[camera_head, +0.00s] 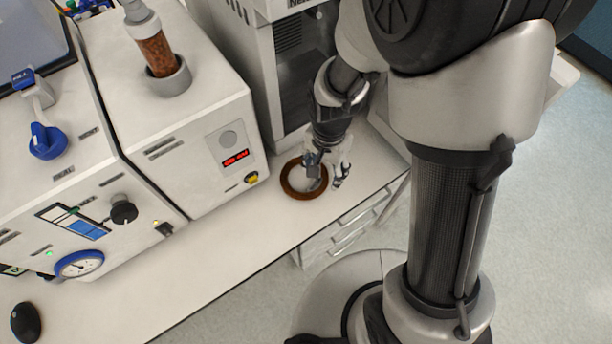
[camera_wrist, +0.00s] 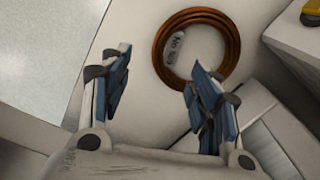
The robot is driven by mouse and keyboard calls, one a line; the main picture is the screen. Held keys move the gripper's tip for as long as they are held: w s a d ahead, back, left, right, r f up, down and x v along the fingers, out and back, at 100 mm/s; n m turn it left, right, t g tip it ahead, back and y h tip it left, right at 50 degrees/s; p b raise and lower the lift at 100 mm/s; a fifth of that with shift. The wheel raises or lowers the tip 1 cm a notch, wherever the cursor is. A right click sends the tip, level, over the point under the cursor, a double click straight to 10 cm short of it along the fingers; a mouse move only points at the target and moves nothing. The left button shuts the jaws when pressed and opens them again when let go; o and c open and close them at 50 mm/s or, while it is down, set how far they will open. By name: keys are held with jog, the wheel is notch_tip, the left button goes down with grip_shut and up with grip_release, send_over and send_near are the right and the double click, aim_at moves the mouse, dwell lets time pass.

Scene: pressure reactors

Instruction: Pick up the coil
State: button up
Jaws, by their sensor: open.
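The coil (camera_head: 290,190) is a copper-brown ring lying flat on the white bench near its front edge, below the large grey cabinet. It also shows in the wrist view (camera_wrist: 233,62), with a pale label inside the ring. My gripper (camera_head: 328,174) is open and above the coil's right part. In the wrist view my gripper (camera_wrist: 155,85) has its two blue-padded fingers spread wide. The right finger overlaps the coil's lower rim in the picture; the left finger is apart from it. Nothing is held between the fingers. I cannot tell whether a finger touches the coil.
A white reactor unit (camera_head: 190,110) with a red display stands left of the coil. A grey cabinet (camera_head: 290,75) stands behind it. A black mouse (camera_head: 25,322) lies at the far left. The bench top (camera_head: 215,262) between is clear. Drawers (camera_head: 350,232) are under the bench edge.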

aim_at(321, 182)
jog(key=f+b, duration=0.1)
jog(key=f, duration=0.3)
jog(key=f+b, duration=0.1)
jog(key=f, duration=0.1)
jog(key=shift+w+a+f+b, duration=0.2)
jog(key=shift+w+a+b, duration=0.05)
jog(key=shift+w+b, duration=0.05)
jog(key=shift+r, duration=0.1)
jog(key=c, duration=1.3)
notch_tip(321, 182, up, 20)
jog(key=p, duration=0.6)
jog(key=shift+p, duration=0.4)
